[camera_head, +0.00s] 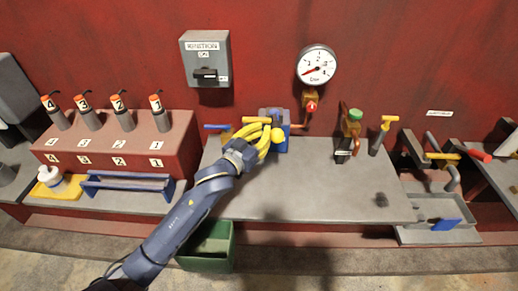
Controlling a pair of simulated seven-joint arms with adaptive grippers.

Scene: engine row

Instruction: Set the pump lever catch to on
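A blue pump-like block (283,122) stands on the grey bench against the red wall. A blue bar (217,127) sticks out to its left over a small brass-coloured part (227,134). My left gripper (267,135), with yellow fingers, reaches up from the lower left and is in front of the block. Its fingers cover the block's front and left side, so I cannot tell whether they touch it or hold anything. The lever catch cannot be made out and may be behind the fingers. My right gripper is not in view.
A gauge (317,65) and an ignition box (205,59) are on the wall. A green-topped valve (353,130) and a yellow-handled tap (383,134) stand to the right. Several numbered plugs stand on a red block (115,144) at left. The bench front (310,190) is mostly clear.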

